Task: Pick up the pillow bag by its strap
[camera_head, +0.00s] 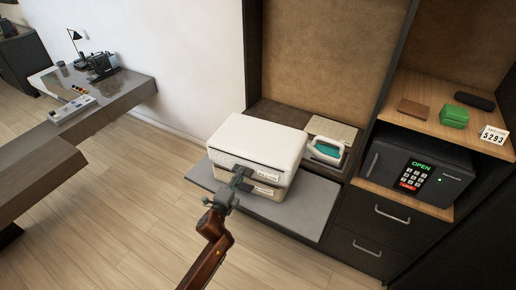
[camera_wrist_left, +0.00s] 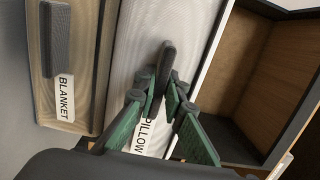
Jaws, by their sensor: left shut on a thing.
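The pillow bag (camera_head: 262,139) is a white box-shaped bag lying on top of a second bag. Its front face (camera_wrist_left: 190,30) fills the middle of the left wrist view, with a partly hidden PILLOW label (camera_wrist_left: 150,136). My left gripper (camera_head: 243,176) is at the front of the bag. In the left wrist view its green-padded fingers (camera_wrist_left: 158,88) are shut on the dark strap (camera_wrist_left: 167,55) of the pillow bag. The fingers hide part of the strap and label. My right gripper is not in view.
The blanket bag (camera_head: 284,190) lies under the pillow bag; its label (camera_wrist_left: 65,97) and dark strap (camera_wrist_left: 55,38) show in the left wrist view. Both are on a grey shelf (camera_head: 312,211). An iron (camera_head: 325,147) stands behind right. A safe (camera_head: 420,166) is farther right.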

